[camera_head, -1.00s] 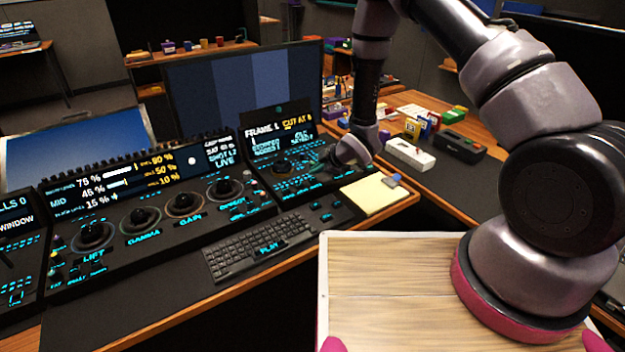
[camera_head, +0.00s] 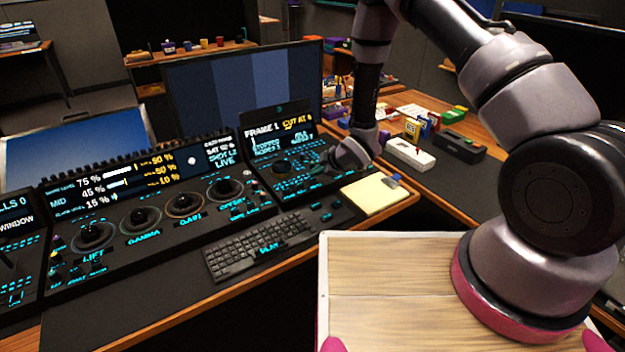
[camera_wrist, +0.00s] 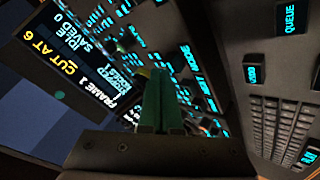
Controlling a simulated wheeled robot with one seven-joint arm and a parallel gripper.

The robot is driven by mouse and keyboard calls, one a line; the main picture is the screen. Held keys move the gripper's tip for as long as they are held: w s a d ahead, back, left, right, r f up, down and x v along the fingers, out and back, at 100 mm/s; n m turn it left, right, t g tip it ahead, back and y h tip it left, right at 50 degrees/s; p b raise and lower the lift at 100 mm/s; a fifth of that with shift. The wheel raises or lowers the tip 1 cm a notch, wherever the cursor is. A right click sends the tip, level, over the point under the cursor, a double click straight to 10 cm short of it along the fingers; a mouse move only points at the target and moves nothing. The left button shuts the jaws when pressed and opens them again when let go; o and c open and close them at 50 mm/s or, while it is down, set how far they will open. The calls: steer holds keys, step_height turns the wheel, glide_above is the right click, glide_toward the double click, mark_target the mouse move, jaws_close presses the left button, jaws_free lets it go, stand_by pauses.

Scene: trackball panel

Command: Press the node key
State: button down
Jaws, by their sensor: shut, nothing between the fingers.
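My gripper (camera_wrist: 160,75) is shut and empty, its green fingers pressed together and pointing down at the right-hand control panel. In the head view, my gripper (camera_head: 325,160) is low over that panel (camera_head: 262,190), small and partly hidden by my wrist. In the wrist view, a lit cyan label ending in NODE (camera_wrist: 192,65) is just right of the fingertips. The node key itself cannot be clearly picked out, and contact cannot be told. The panel's screen (camera_head: 280,135) reads FRAME 1, CUT AT 6, STOPPED, NODES 1, IDLE, SAVED 0.
Left of the panel is a section with several trackballs (camera_head: 140,217). A keyboard (camera_head: 257,246) lies in front. A yellow notepad (camera_head: 372,195) and a white box (camera_head: 410,153) are to the right. A dark monitor (camera_head: 245,90) stands behind the panel.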

steer(key=shift+f, duration=0.5)
stand_by(0.6)
steer(key=shift+r, duration=0.9)
steer(key=shift+r, duration=0.1)
step_height(320, 180, up, 5)
steer(key=shift+f, duration=0.1)
stand_by(0.6)
